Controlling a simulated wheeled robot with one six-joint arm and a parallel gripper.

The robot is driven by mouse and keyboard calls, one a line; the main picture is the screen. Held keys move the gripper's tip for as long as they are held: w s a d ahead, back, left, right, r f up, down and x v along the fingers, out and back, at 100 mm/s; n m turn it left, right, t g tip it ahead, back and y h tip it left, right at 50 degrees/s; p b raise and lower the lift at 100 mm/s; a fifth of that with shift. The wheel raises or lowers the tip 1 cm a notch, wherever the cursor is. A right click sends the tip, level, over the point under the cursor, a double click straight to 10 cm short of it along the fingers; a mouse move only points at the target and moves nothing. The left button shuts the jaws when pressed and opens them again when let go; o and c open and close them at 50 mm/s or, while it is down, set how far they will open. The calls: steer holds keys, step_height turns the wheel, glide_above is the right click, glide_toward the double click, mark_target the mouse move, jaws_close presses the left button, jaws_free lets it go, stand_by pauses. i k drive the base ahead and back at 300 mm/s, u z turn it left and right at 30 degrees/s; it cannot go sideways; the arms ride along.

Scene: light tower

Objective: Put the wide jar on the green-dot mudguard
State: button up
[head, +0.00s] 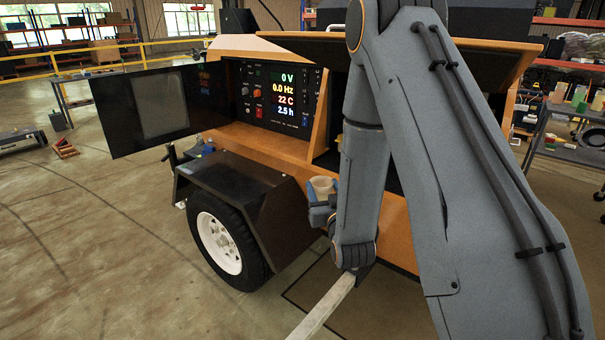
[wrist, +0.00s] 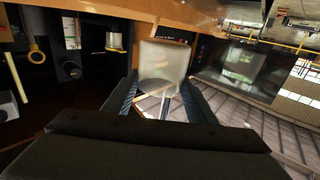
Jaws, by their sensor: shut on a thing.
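The wide jar (wrist: 162,62), pale and translucent, sits between the two fingers of my gripper (wrist: 160,86) in the wrist view. My gripper is shut on it. In the head view the jar (head: 322,184) shows small, just left of my forearm, held in my gripper (head: 320,205) in front of the orange trailer side. The dark mudguard (head: 232,180) over the white-rimmed wheel is to the left of the jar, apart from it. I cannot make out a green dot on it. My arm hides part of the trailer and any mudguard beyond it.
The lit control panel (head: 276,96) is above the mudguard. A dark door (head: 150,106) stands open at the left. A small blue thing (head: 207,148) is near the mudguard's far end. The wrist view shows an open compartment with a yellow ring (wrist: 36,52) and a spool (wrist: 115,41).

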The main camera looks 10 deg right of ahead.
mark_target(236, 174)
steer(key=u, duration=0.5)
steer(key=k, duration=0.55)
steer(key=u, duration=1.55)
steer(key=i, duration=2.5)
steer(key=z, duration=1.2)
steer(key=i, duration=0.6)
steer(key=z, duration=0.85)
steer(key=i, duration=0.65)
